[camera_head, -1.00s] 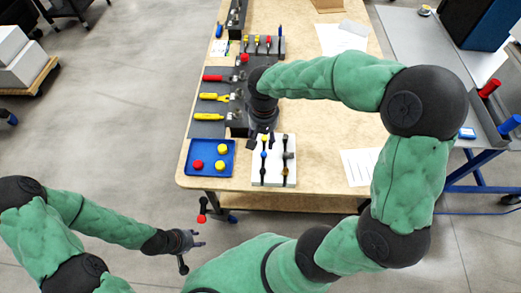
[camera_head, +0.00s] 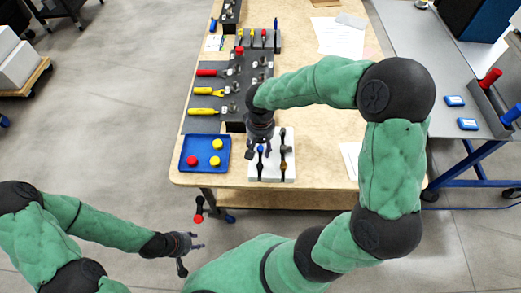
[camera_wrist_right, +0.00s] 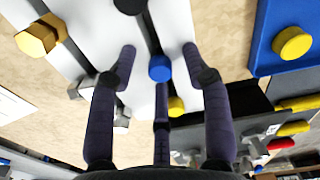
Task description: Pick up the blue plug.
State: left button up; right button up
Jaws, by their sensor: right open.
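The blue plug (camera_head: 260,149) is small and round-headed, on the white board (camera_head: 280,175) at the table's near edge. In the right wrist view the blue plug (camera_wrist_right: 160,67) shows between the spread fingers. My right gripper (camera_head: 260,143) is open above the board, and its fingers (camera_wrist_right: 159,56) appear apart from the plug. A yellow plug (camera_wrist_right: 176,106) is partly hidden behind a finger in the wrist view. My left gripper (camera_head: 196,242) is open and empty, off the table at lower left.
A blue tray (camera_head: 184,151) with red and yellow round pieces lies left of the board. Dark mats with a red-handled tool (camera_head: 208,72) and yellow-handled tools (camera_head: 205,111) lie beyond it. Papers (camera_head: 337,37) lie at the back right. A grey bench (camera_head: 440,75) stands at right.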

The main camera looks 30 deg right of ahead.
jog(key=c, duration=0.9)
jog(key=shift+c, duration=0.2)
jog(key=shift+r, duration=0.15)
